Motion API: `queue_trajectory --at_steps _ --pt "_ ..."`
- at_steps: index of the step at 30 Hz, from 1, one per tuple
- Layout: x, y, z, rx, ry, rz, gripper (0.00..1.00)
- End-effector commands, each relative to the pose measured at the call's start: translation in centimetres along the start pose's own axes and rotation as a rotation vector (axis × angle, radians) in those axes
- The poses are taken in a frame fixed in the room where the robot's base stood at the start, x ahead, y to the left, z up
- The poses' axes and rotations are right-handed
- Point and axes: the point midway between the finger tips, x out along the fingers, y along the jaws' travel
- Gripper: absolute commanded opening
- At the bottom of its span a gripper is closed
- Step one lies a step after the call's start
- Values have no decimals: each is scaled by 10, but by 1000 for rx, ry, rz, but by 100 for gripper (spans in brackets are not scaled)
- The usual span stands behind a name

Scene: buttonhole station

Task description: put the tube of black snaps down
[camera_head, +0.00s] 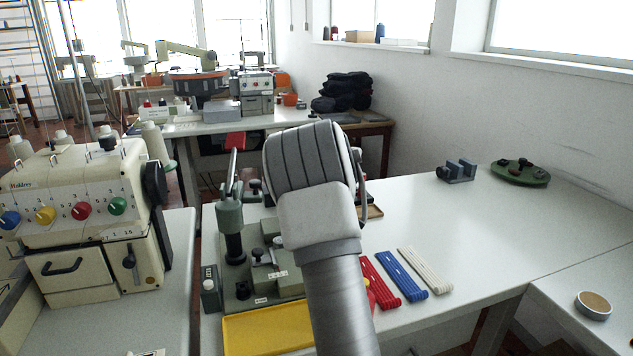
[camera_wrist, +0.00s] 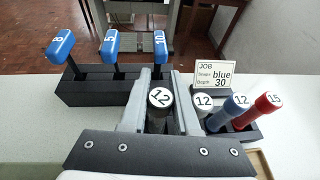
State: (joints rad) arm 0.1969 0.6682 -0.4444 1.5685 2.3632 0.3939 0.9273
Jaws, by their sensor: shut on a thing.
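In the wrist view my gripper (camera_wrist: 162,80) is shut on a dark tube (camera_wrist: 158,121), the black-snap tube. Its white round end, marked 12, faces the camera between the two grey fingers. A dark rack (camera_wrist: 236,136) is just right of the fingers, with a white-topped tube (camera_wrist: 203,104) marked 12, a blue tube (camera_wrist: 238,108) marked 12 and a red tube (camera_wrist: 265,107) marked 15. The tube's lower end is hidden, so I cannot tell whether it touches the rack. In the head view my arm hides the gripper and tube.
A black block (camera_wrist: 95,92) with blue-handled tools stands left of the fingers, and a job card (camera_wrist: 221,80) reads blue 30. In the head view a yellow tray (camera_head: 262,328) and red, blue and white strips (camera_head: 425,270) lie nearby.

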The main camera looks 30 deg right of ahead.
Motion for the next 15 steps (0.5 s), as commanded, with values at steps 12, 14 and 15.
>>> queue_trajectory --at_steps 12,14,15 --pt "5 1 -13 1 12 -4 0" --pt "6 1 -14 1 11 -4 0" --pt "6 1 -15 1 11 -4 0"
